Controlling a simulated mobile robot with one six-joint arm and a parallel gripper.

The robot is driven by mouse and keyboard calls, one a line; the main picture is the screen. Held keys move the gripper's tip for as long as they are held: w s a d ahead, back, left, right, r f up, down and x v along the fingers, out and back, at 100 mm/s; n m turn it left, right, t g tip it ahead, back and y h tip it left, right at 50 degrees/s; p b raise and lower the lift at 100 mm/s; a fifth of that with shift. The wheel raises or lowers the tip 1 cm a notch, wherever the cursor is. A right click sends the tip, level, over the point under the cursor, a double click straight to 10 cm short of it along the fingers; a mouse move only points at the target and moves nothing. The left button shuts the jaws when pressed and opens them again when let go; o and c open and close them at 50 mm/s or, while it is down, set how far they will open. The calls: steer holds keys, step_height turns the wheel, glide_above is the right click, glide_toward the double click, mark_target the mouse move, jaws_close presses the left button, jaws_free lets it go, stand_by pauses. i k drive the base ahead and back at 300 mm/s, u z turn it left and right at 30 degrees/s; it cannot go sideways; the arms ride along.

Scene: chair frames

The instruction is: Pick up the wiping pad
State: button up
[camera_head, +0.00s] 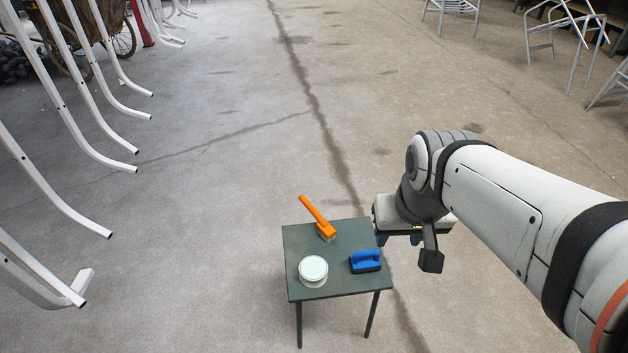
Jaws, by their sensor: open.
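The wiping pad (365,260), with a blue handle-like top and a dark underside, lies at the right side of a small dark green table (330,287). My gripper (399,240) is above and to the right of the table's right edge in the picture, pointing down. It is open and holds nothing. It is apart from the pad, and its fingertips are small and partly hidden under the gripper body.
An orange-handled brush (318,218) lies at the table's back. A round white container (313,269) stands at the front left. White metal chair frames (66,110) stand at left, others (455,8) at the back right. The concrete floor around the table is clear.

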mark_target(367, 260)
steer(key=k, duration=1.3)
steer(key=z, duration=0.6)
steer(key=i, duration=1.5)
steer(key=u, duration=0.45)
